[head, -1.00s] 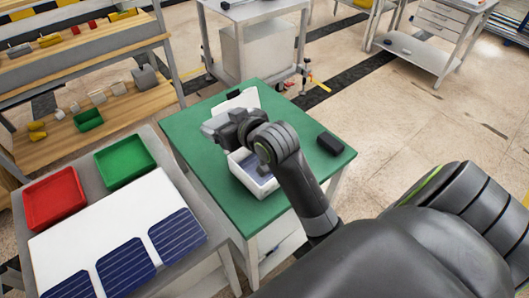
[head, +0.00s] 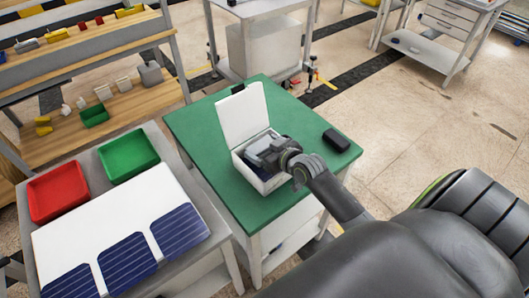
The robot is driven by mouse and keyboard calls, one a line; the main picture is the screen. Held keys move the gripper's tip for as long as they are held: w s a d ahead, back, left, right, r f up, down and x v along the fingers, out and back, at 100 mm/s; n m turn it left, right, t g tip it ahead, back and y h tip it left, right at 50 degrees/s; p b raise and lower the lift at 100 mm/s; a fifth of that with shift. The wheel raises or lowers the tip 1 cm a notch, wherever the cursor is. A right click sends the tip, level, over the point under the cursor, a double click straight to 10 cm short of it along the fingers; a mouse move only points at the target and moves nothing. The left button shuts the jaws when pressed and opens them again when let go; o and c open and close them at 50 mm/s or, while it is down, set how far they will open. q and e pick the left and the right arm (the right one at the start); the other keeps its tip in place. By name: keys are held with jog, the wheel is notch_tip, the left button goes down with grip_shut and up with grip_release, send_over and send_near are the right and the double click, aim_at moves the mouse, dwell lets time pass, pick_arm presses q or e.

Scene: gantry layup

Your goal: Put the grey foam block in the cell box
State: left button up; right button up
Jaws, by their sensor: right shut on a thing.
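The cell box is a white box (head: 270,184) on the green table, with its white lid (head: 242,115) standing open at the back. My right gripper (head: 262,152) reaches in from the right and is at the open box, over its inside. It is shut on the grey foam block, which is mostly hidden by the gripper and hard to tell apart from its grey fingers. Whether the block touches the box floor cannot be seen. My left gripper is not in view.
A small black object (head: 336,140) lies on the green table (head: 195,125) right of the box. At left, a bench holds a red tray (head: 57,193), a green tray (head: 128,157) and a white panel with blue cells (head: 110,225). Shelves stand behind.

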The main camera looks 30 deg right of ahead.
notch_tip(320, 180, down, 2)
jog(key=shift+f, duration=0.1)
